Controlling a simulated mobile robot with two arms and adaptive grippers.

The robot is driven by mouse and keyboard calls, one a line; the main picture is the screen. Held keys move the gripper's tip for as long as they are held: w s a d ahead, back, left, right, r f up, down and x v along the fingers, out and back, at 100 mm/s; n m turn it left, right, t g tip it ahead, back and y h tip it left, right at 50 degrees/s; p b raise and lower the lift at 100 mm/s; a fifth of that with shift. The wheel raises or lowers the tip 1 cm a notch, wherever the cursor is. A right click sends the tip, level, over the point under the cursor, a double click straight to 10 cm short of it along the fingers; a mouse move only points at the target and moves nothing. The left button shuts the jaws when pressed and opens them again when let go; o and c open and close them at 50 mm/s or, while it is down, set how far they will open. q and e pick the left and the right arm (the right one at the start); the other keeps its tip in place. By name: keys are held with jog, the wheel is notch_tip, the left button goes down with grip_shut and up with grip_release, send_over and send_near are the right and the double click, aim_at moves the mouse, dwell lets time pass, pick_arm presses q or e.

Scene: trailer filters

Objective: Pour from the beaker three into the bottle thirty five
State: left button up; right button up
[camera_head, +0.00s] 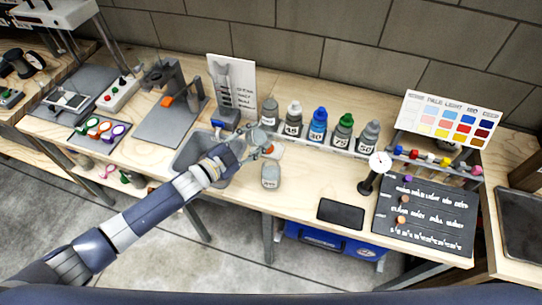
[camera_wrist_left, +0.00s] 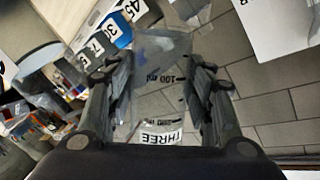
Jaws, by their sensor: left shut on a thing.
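My left gripper (camera_head: 259,146) is shut on a clear beaker above the bench. In the left wrist view the beaker (camera_wrist_left: 160,85) sits between both fingers (camera_wrist_left: 160,92), tilted, with the labels THREE and 100 ml upside down. I cannot make out any liquid in it. My right gripper is not in view.
A row of labelled bottles stands behind: a grey one (camera_head: 270,112), a white-capped one (camera_head: 293,121), a blue one (camera_head: 318,127), a green-capped one (camera_head: 343,133) and another grey one (camera_head: 368,138). A grey sink (camera_head: 190,152) is left of the gripper.

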aim_at(249, 132)
pick_arm(q)
jog(key=f+n+b, duration=0.1)
jog(key=f, duration=0.1)
jog(key=w+f+n+g+b, duration=0.1)
jog(key=w+a+f+n+b, duration=0.1)
jog(key=f, duration=0.1)
jog(key=shift+f+g, duration=0.3)
jog(key=shift+r+n+p, duration=0.2)
jog(key=shift+n+p, duration=0.1)
jog(key=shift+n, duration=0.1)
jog(key=shift+w+f+g, duration=0.15)
jog(key=shift+g, duration=0.15)
jog(key=shift+a+n, duration=0.1)
jog(key=shift+n, duration=0.3)
jog(key=shift+w+r+n+g+p, duration=0.25)
jog(key=shift+r+n+g+p, duration=0.15)
jog(key=shift+n+p, duration=0.15)
jog(key=shift+a, duration=0.1)
notch_tip(249, 132, up, 5)
jog(key=p, duration=0.4)
jog(key=shift+p, duration=0.35)
jog(key=shift+f, duration=0.1)
